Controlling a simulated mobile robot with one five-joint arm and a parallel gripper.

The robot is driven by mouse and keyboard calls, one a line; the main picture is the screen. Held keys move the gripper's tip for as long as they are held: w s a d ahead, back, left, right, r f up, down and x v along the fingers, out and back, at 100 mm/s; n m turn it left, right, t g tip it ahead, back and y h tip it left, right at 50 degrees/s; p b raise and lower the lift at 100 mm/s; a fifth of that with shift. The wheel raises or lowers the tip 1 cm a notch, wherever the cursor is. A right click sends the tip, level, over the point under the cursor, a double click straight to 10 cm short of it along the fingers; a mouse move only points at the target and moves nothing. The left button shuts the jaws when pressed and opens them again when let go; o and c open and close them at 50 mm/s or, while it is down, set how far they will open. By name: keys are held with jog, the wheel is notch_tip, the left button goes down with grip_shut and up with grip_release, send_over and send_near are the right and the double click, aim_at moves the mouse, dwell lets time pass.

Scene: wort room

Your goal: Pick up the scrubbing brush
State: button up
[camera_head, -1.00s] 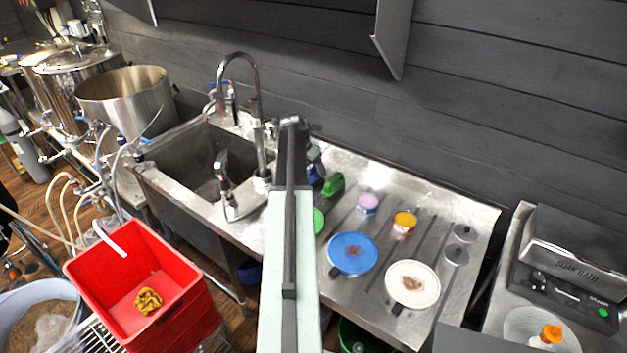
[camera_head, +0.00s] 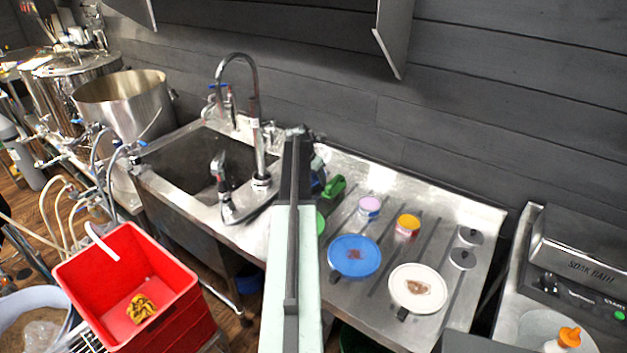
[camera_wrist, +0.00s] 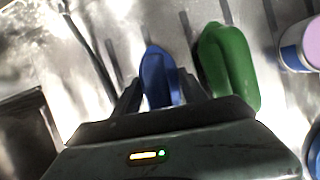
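A blue object (camera_wrist: 158,78) with a rounded, tapering top stands between the fingers of my gripper (camera_wrist: 160,92) in the wrist view. It appears to be the scrubbing brush, but no bristles show. The fingers are apart, one on each side of it; firm contact on both sides cannot be made out. Its lower part is hidden by the gripper body. A green object (camera_wrist: 228,65) of similar rounded shape lies just to the right, outside the fingers. In the head view the green object (camera_head: 334,187) is on the steel drainboard, and my arm hides most of the blue one.
The drainboard (camera_head: 450,215) also holds a pink-topped tub (camera_head: 369,208), an orange-topped tub (camera_head: 407,227), a blue plate (camera_head: 355,257) and a white plate (camera_head: 418,288). The sink and tap (camera_head: 253,100) are to the left. A red crate (camera_head: 130,280) stands front left.

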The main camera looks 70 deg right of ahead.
jog(key=shift+r, duration=0.1)
notch_tip(320, 180, up, 4)
jog(key=p, duration=0.4)
jog(key=w+a, duration=0.3)
jog(key=w, duration=0.1)
jog(key=w+a, duration=0.4)
jog(key=w+a+p, duration=0.1)
jog(key=w+a, duration=0.2)
jog(key=w, duration=0.1)
jog(key=shift+a+r, duration=0.35)
jog(key=shift+r, duration=0.05)
jog(key=o, duration=0.8)
jog(key=c, duration=0.5)
jog(key=shift+c, duration=0.2)
jog(key=shift+a, duration=0.1)
